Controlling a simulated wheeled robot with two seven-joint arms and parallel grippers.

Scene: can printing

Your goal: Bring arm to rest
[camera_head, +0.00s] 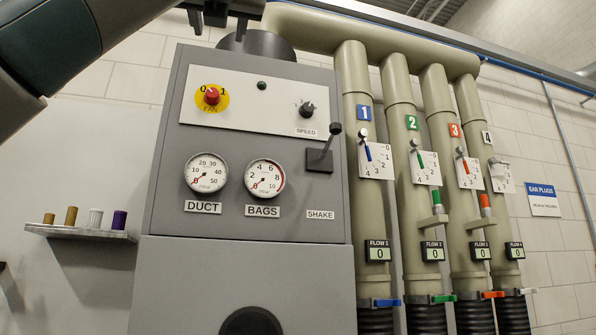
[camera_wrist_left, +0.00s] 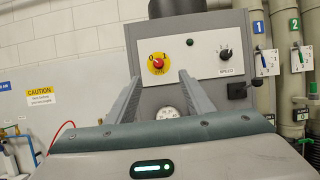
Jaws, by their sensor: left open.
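My left arm comes in across the top left corner of the head view. My left gripper (camera_head: 218,27) hangs at the top edge of that view, above the top of the grey control cabinet (camera_head: 160,190). Its two fingers are apart with nothing between them. In the left wrist view the open fingers (camera_wrist_left: 160,74) point at the cabinet front, and the red fan knob (camera_wrist_left: 158,63) shows between them. No contact with the cabinet can be seen. My right gripper is in neither view.
The cabinet carries a speed knob (camera_head: 307,109), two gauges and a shake lever (camera_head: 335,130). Several numbered pipes (camera_head: 354,90) with valves stand to its right. A small shelf (camera_head: 80,233) with several small cylinders is at the left. The wall above the shelf is bare.

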